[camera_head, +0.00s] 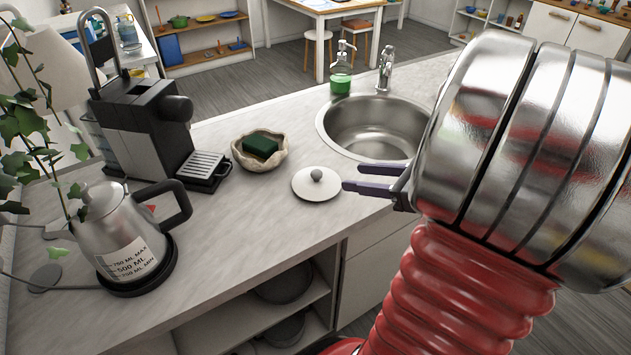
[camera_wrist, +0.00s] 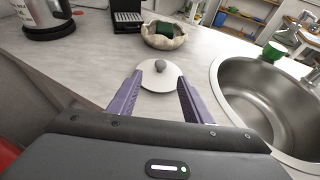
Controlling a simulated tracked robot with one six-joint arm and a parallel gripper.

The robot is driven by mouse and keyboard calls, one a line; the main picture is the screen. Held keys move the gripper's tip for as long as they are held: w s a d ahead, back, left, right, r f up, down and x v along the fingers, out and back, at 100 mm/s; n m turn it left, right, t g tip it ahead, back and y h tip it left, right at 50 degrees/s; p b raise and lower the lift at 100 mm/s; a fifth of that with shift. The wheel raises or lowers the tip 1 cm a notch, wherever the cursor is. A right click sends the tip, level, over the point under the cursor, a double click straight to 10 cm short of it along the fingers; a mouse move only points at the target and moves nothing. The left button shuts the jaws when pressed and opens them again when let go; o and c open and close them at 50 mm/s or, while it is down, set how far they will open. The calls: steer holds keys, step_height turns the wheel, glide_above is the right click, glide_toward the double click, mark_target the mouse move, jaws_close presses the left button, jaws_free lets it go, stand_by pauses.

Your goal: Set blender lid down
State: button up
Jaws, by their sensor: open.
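A white round lid (camera_head: 315,186) with a grey knob lies flat on the light counter (camera_head: 250,215), knob up. It also shows in the wrist view (camera_wrist: 159,80), just beyond and between my fingertips. My gripper (camera_head: 348,178) is open and empty, its purple fingers right of the lid in the head view. In the wrist view my gripper (camera_wrist: 158,83) has one finger on each side, with nothing between them but counter and the lid's near part. I cannot tell whether a finger touches the lid.
A round steel sink (camera_head: 375,125) lies right of the lid. A stone-like bowl (camera_head: 260,152) with a green sponge sits behind it. A coffee machine (camera_head: 150,125) and a kettle (camera_head: 122,235) stand at left. The counter's front edge is close; bare counter lies left of the lid.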

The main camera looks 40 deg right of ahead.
mark_target(319, 173)
steer(key=shift+w, duration=0.1)
steer(key=x, duration=0.7)
steer(key=shift+w+a, duration=0.15)
steer(key=shift+w+a+f, duration=0.15)
steer(key=shift+w+f, duration=0.15)
steer(key=shift+w, duration=0.2)
steer(key=shift+w, duration=0.1)
steer(key=shift+x, duration=2.5)
steer(key=shift+f, duration=0.15)
steer(key=shift+c, duration=0.3)
jaws_close()
